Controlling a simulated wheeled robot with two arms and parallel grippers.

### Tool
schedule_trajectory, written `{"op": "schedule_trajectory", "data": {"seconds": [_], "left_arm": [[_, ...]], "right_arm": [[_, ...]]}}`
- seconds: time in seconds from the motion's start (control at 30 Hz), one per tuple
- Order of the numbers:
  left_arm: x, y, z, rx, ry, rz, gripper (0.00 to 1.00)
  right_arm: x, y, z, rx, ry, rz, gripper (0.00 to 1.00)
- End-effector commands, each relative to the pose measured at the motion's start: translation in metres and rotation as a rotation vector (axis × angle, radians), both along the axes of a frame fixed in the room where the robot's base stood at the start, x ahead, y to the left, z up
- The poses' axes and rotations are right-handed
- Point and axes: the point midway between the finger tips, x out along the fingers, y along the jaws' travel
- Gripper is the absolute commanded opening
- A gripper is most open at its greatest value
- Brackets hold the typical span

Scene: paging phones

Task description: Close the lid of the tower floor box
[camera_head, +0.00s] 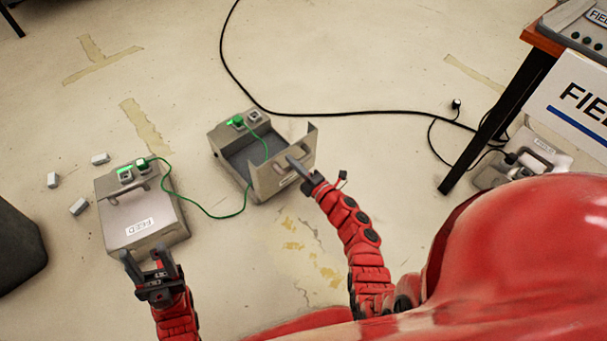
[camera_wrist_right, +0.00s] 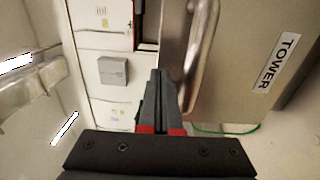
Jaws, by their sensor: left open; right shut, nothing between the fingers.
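The tower floor box (camera_head: 228,141) stands on the floor in the middle, its lid (camera_head: 268,180) raised and its dark inside exposed. A green plug and cable sit at its back edge. In the right wrist view the lid (camera_wrist_right: 245,65) carries a TOWER label (camera_wrist_right: 275,63) and a metal handle (camera_wrist_right: 204,52). My right gripper (camera_head: 292,161) is shut and empty at the lid's outer face, fingers close beside the handle; I cannot tell whether they touch it. My left gripper (camera_head: 141,254) is open at the front edge of the closed FEED box (camera_head: 122,207).
A green cable (camera_head: 190,202) links the two boxes. Small grey blocks (camera_head: 79,206) lie left of the FEED box. A black cable (camera_head: 330,112) crosses behind. A table (camera_head: 538,42) and another floor box (camera_head: 493,176) stand at right.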

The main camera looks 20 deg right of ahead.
Motion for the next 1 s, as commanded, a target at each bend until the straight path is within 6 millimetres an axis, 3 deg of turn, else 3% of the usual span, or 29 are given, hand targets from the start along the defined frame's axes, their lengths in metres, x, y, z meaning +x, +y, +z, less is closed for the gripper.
{"op": "schedule_trajectory", "data": {"seconds": [0.2,0.63,0.83,1.0], "left_arm": [[0.001,-0.002,-0.004,0.01,0.002,-0.005,0.5],[0.001,-0.001,0.0,0.007,0.001,-0.003,0.5],[-0.001,0.005,0.018,-0.025,0.0,0.012,0.5],[0.001,0.007,0.048,-0.074,0.019,0.021,0.5]], "right_arm": [[0.013,0.004,0.001,-0.002,-0.003,0.001,0.0],[0.015,0.005,0.004,-0.004,0.004,0.002,0.0],[0.027,0.012,0.015,-0.023,0.055,0.006,0.0],[0.049,0.02,0.028,-0.061,0.154,0.007,0.0]]}}
